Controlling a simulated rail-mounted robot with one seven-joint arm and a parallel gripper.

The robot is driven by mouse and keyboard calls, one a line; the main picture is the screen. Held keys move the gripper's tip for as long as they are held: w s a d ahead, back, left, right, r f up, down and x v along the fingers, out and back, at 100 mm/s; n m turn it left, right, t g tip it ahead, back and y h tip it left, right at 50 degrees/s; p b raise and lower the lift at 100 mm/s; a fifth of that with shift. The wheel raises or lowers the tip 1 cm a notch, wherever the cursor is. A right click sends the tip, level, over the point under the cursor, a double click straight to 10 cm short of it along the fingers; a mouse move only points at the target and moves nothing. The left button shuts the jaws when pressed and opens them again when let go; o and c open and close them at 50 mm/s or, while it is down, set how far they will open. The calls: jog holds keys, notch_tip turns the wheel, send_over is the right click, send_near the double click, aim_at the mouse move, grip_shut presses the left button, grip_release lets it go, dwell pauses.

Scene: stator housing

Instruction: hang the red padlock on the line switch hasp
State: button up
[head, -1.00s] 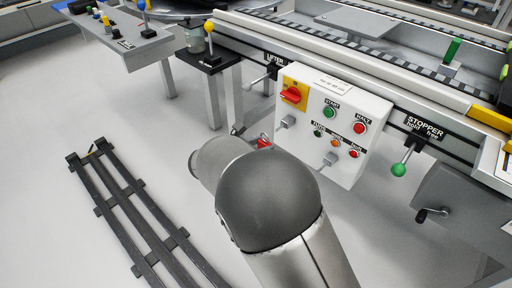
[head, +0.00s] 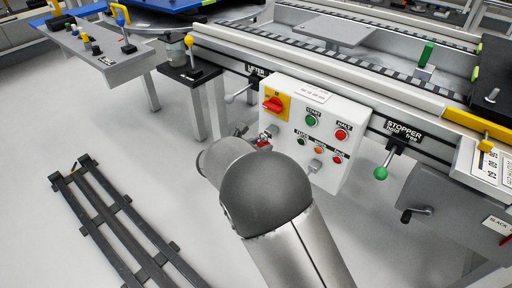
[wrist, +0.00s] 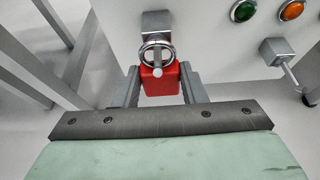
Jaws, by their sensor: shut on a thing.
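The red padlock (wrist: 160,82) is held between the two fingers of my gripper (wrist: 160,87), its shackle ring pointing up. The line switch hasp (wrist: 156,22) is a grey block with a ball-ended pin on the white panel, just beyond the padlock. The ring overlaps the pin and appears to be around it; how deep the pin sits is unclear. In the head view the padlock (head: 262,143) shows as a small red patch just below the hasp (head: 271,131), under the red and yellow line switch (head: 274,104). My arm hides most of the gripper there.
The white control box (head: 330,150) carries several buttons and a second grey block with a pin (head: 316,165), to the right. The lifter lever (head: 238,95) is at the upper left and the green-knobbed stopper lever (head: 381,173) at the right. Floor is free below.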

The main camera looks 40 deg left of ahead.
jog(key=shift+w+f, duration=0.15)
jog(key=shift+f, duration=0.2)
dwell(0.3)
jog(key=o, duration=1.2)
jog(key=shift+s, duration=0.2)
jog(key=shift+p+v, duration=0.8)
jog(key=shift+v, duration=1.3)
